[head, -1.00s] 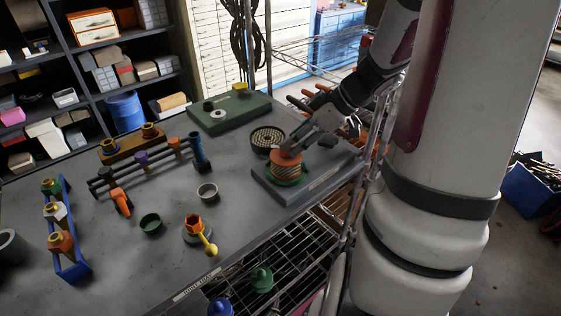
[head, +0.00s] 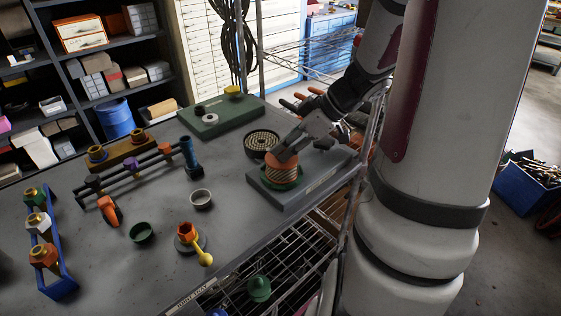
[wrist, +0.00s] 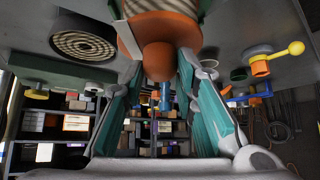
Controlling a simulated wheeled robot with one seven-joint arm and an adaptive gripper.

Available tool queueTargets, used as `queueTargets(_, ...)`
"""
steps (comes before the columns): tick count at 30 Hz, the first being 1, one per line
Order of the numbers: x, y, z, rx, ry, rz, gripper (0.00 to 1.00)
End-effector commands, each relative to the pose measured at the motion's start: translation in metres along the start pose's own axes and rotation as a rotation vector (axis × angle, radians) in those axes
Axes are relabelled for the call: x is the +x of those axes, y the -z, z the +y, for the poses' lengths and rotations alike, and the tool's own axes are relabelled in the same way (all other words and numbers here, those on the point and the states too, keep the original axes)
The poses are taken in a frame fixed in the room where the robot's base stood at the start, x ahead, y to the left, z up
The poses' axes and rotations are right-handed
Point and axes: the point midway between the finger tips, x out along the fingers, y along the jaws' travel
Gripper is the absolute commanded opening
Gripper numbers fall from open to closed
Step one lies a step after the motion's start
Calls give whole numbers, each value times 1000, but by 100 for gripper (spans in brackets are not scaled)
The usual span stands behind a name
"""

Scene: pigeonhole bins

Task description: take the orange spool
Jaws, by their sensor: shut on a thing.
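The orange spool (head: 279,172), wound with tan cord, is upright at the right end of the grey table. It is over a green base (head: 275,182) on a grey labelled block (head: 312,186); I cannot tell whether it touches the base. My gripper (head: 285,153) reaches in from the upper right and is shut on the top of the spool. In the wrist view, the teal finger pads stand either side of the spool's orange knob (wrist: 160,62). The orange flange and wound cord show beyond it. The fingertips partly hide the spool in the head view.
A dark round container (head: 262,142) with a tan patterned top stands just behind the spool. A grey ring (head: 201,198), a green cup (head: 142,233) and an orange fitting with a yellow handle (head: 188,236) lie to the left. A wire rack stands beside the table.

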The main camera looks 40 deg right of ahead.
Motion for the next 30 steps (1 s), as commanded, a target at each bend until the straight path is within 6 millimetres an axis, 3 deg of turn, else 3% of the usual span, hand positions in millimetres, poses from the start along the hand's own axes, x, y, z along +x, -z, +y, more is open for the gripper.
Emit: queueTargets(30, -8, 6, 0, 0, 0, 0, 4)
